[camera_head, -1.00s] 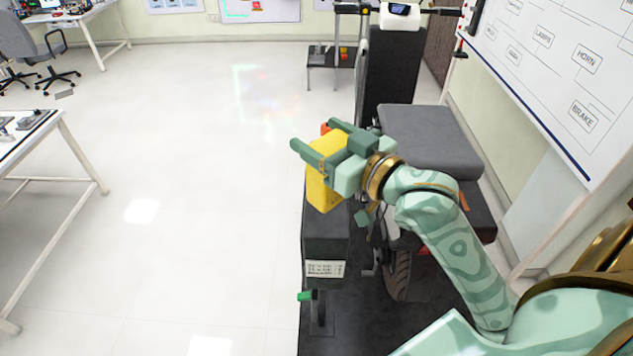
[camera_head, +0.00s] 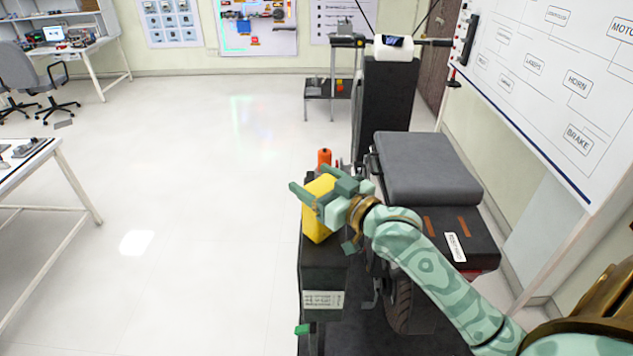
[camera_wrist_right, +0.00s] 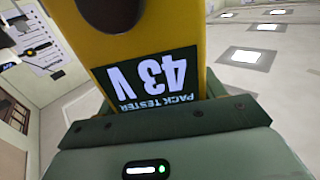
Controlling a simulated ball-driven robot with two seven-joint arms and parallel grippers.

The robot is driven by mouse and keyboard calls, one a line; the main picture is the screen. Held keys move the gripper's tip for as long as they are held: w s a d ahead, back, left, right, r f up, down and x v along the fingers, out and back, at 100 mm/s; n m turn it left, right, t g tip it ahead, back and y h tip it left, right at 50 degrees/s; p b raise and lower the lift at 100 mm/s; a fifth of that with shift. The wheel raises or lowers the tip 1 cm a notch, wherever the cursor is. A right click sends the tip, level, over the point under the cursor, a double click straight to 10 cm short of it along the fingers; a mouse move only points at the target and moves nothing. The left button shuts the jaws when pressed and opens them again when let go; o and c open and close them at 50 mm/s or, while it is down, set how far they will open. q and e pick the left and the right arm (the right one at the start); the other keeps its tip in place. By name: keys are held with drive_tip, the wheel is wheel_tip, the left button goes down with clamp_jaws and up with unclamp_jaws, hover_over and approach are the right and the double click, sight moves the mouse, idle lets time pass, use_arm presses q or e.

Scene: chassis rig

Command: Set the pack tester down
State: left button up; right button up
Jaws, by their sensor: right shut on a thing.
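The pack tester (camera_head: 318,224) is a yellow block held in my right gripper (camera_head: 314,187). In the right wrist view the tester (camera_wrist_right: 202,72) fills the top middle, with a dark display reading "43 V" and "PACK TESTER" upside down. The right gripper's fingers are shut on it from its sides. The tester is over or on the top of a tall black box (camera_head: 325,278) with a white label; I cannot tell whether its base touches. My left gripper is not in view.
An orange object (camera_head: 324,157) stands just behind the tester. To the right is a motorcycle-like rig with a grey seat (camera_head: 428,165). A whiteboard (camera_head: 560,95) stands at the right. The floor to the left is clear up to a white table (camera_head: 40,160).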

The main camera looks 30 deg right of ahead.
drive_tip(key=shift+f, duration=0.15)
drive_tip(key=o, duration=1.5)
drive_tip(key=shift+b+v, duration=0.55)
drive_tip(key=shift+v, duration=5.5)
